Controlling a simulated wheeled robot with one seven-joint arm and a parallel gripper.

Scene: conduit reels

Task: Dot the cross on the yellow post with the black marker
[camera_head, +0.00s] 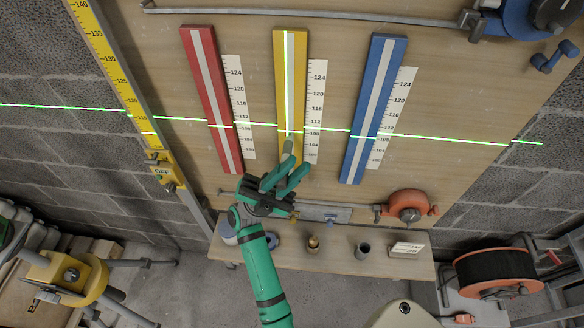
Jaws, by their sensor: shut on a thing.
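The yellow post (280,70) stands upright on the wooden board, with a pale strip down its middle. A vertical green laser line runs down the strip and meets the level green line at a bright cross (289,132). My gripper (288,165) is in front of the post's lower part, its fingers pointing up, just below the cross in the picture. It is shut on the black marker, which is mostly hidden by the fingers. I cannot make out its tip clearly, or whether it touches the post.
A red post (203,75) and a blue post (379,75) flank the yellow one, with number scales beside them. A yellow levelling staff (108,60) stands at left. An orange reel (408,207) and a shelf (400,267) with small containers are below.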

